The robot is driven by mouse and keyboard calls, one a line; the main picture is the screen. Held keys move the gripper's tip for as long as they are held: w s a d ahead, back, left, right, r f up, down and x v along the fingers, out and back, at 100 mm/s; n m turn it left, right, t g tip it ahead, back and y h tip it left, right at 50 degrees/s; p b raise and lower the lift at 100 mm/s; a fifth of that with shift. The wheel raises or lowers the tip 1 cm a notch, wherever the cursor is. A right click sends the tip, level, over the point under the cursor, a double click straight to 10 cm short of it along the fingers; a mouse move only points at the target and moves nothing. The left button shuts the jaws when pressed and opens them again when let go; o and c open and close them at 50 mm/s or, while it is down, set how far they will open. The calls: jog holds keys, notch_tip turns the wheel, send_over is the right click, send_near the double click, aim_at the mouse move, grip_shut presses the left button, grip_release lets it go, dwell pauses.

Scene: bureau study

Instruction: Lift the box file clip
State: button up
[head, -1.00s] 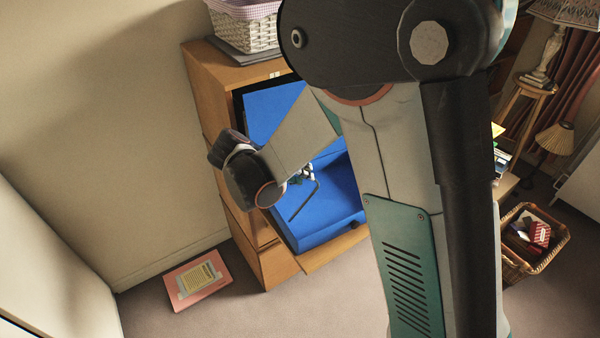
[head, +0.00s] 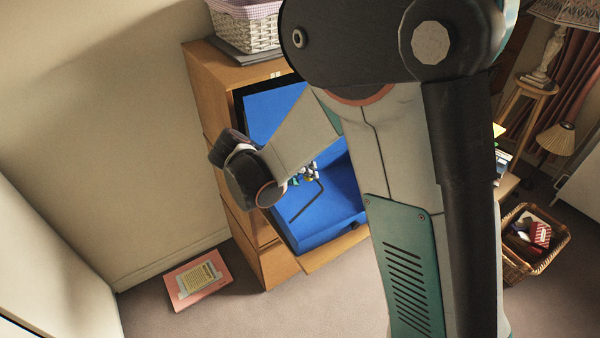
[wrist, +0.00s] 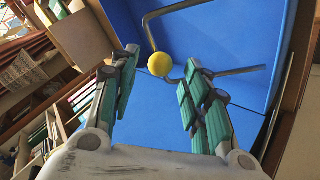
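The box file (head: 340,190) is blue and stands open on the wooden cabinet, its lid (head: 268,112) raised at the back. Its clip is a bent grey metal wire (head: 306,204), low over the blue interior. In the wrist view the clip wire (wrist: 232,71) carries a round yellow knob (wrist: 160,64). My gripper (wrist: 162,57) is open, with its green-padded fingers on either side of the knob and gaps visible. In the head view my gripper (head: 306,174) is small and partly hidden by my wrist. Contact with the clip cannot be told.
A white wicker basket (head: 245,25) stands on the wooden cabinet (head: 215,85). A pink folder (head: 197,281) lies on the floor at left. A brown basket (head: 515,262) with items stands at right. My arm hides much of the middle.

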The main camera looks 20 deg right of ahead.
jog(key=v, duration=1.2)
